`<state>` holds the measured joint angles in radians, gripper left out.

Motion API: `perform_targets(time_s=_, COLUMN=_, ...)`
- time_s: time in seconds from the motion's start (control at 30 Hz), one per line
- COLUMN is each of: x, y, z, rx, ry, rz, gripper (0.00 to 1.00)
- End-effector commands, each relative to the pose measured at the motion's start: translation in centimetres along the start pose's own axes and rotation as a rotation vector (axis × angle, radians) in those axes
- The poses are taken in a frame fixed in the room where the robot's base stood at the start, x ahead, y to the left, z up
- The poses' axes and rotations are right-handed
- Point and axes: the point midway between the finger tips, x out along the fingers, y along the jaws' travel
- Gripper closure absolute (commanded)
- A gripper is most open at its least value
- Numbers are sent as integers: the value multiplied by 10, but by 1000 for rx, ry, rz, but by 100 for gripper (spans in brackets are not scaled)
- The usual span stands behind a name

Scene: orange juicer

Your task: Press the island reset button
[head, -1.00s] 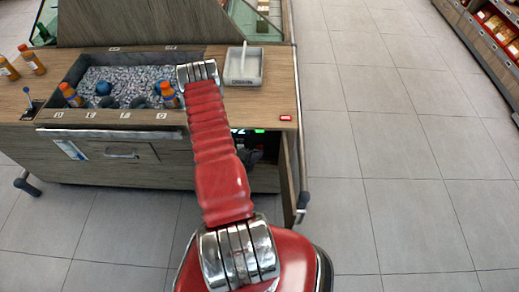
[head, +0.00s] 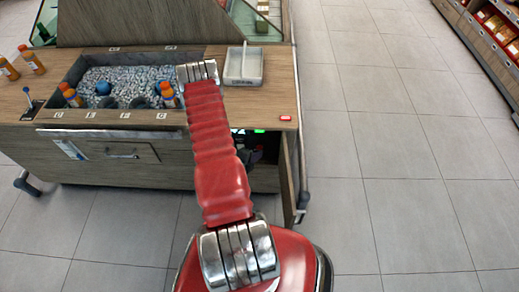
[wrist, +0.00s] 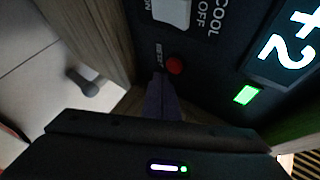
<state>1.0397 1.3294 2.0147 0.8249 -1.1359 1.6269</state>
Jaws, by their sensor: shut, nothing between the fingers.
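The reset button is a small round red knob (wrist: 174,65) on a dark control panel (wrist: 205,70), beside the word RESET in the wrist view. My gripper (wrist: 159,82) shows as a narrow dark shape with its fingers shut and empty. Its tip is just below and left of the red button in the picture; I cannot tell whether they touch. In the head view my arm reaches over the wooden island (head: 110,170) and bends down to its open right end. There the button and my fingertips are hidden.
A white COOL OFF switch (wrist: 172,12), a green light (wrist: 246,95) and a lit "+2" display (wrist: 286,40) share the panel. A wooden wall (wrist: 95,35) stands close on the left. On the island are an ice bin with bottles and a white tray (head: 243,82). Floor right is clear.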

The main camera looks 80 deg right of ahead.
Motion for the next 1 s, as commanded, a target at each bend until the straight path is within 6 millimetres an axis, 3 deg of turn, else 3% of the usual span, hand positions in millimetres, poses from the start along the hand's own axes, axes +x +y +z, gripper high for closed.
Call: perform_targets(time_s=1.0, x=5, y=-5, z=5, rx=0, ry=0, rz=0, gripper=100)
